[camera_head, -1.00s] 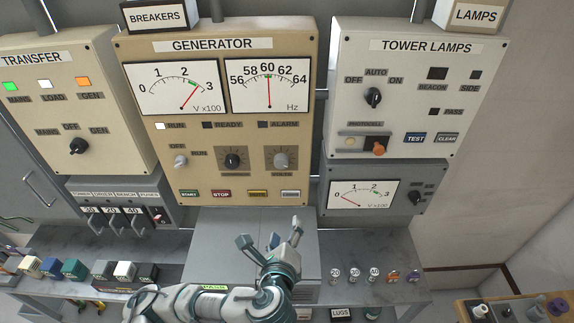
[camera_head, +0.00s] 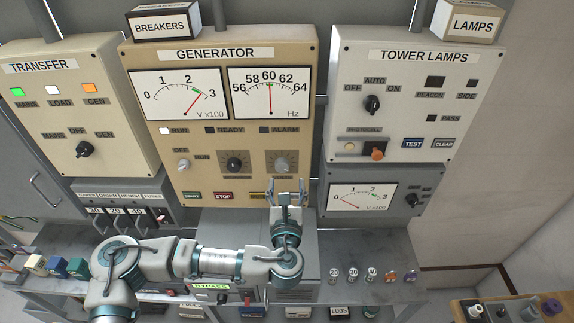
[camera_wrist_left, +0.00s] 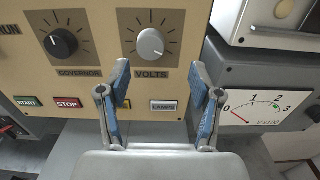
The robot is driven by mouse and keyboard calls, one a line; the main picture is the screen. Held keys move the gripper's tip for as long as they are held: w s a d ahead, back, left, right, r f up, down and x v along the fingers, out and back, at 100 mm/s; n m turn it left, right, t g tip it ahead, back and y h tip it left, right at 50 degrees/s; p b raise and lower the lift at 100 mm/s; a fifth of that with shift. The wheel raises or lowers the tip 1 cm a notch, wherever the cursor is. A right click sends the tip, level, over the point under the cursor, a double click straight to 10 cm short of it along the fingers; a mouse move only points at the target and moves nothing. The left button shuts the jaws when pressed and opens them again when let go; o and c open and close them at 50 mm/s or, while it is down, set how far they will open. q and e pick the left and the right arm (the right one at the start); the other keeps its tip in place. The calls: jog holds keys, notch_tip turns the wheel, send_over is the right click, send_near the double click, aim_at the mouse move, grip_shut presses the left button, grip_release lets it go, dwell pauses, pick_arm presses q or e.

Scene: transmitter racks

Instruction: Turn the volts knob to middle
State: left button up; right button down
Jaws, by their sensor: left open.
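The volts knob (camera_head: 282,165) is a grey round knob on the lower right of the tan generator panel (camera_head: 222,110). In the left wrist view the volts knob (camera_wrist_left: 151,43) has its white mark pointing to the lower right, above the VOLTS label (camera_wrist_left: 151,75). My left gripper (camera_head: 287,184) is open and empty, just below the volts knob. In the left wrist view its two blue fingers (camera_wrist_left: 161,85) stand apart, below and either side of the knob, not touching it. My right gripper is not in view.
The black governor knob (camera_wrist_left: 61,43) sits left of the volts knob. Start (camera_wrist_left: 27,101), stop (camera_wrist_left: 68,103) and lamps (camera_wrist_left: 163,106) buttons lie below. A grey meter box (camera_head: 370,192) stands to the right.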

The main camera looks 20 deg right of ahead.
aim_at(282, 168)
pick_arm(q)
jog(key=w+p, duration=0.1)
jog(key=w, duration=0.4)
jog(key=shift+r, duration=0.15)
jog(key=shift+w+a, duration=0.3)
jog(key=shift+w, duration=0.35)
jog(key=shift+d, duration=0.45)
jog(key=shift+c, duration=0.6)
jog(key=shift+d, duration=0.35)
jog(key=c, duration=0.8)
jog(key=shift+s, duration=0.1)
jog(key=shift+c, duration=1)
jog(key=shift+a, duration=0.3)
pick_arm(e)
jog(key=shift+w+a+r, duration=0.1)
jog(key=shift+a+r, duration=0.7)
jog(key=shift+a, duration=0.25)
